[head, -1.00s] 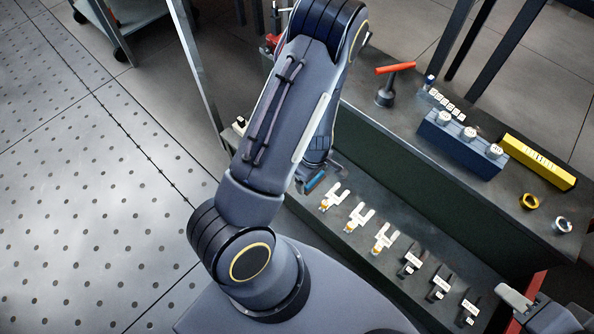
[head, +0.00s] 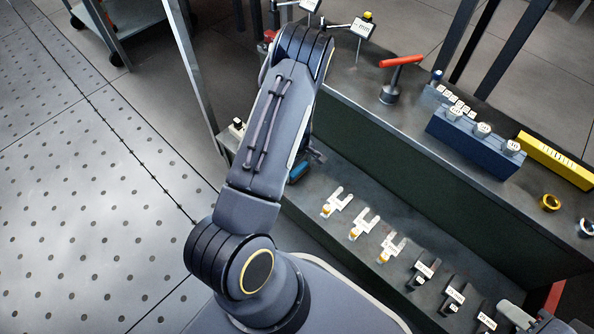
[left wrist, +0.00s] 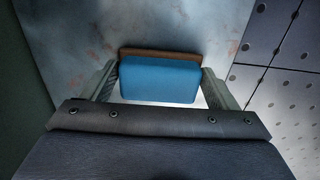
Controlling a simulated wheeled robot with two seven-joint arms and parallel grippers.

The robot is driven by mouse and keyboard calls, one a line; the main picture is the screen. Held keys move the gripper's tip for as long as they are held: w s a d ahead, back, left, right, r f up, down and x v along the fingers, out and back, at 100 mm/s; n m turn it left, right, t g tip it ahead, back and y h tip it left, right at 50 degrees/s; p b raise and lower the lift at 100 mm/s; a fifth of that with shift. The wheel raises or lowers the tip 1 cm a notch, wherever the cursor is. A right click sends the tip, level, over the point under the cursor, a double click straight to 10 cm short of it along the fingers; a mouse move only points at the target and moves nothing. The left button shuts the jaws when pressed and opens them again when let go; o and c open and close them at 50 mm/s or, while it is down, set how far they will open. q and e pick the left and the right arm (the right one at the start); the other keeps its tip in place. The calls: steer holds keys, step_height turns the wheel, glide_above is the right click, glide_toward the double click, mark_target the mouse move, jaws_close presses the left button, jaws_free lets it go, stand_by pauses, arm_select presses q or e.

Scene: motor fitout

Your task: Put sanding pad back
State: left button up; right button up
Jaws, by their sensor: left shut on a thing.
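The sanding pad (left wrist: 160,80) is a blue block with a brown layer along its far edge. In the left wrist view it sits between the two fingers of my left gripper (left wrist: 158,85), which is shut on it. In the head view the blue pad (head: 299,172) shows small below my forearm, near the left end of the lower shelf, and my left gripper (head: 308,163) is mostly hidden by the arm. A grey part of my right gripper (head: 522,318) shows at the bottom right edge; its fingertips are not clear.
The lower shelf (head: 330,235) holds several white and dark forked pieces (head: 338,202) in a row. The upper bench top carries a red-handled tool (head: 400,62), a blue block with white knobs (head: 476,140), a yellow bar (head: 555,160) and rings (head: 550,202). Perforated floor lies left.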

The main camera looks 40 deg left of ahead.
arm_select(q)
steer(key=shift+f, duration=0.25)
steer(key=shift+f, duration=0.1)
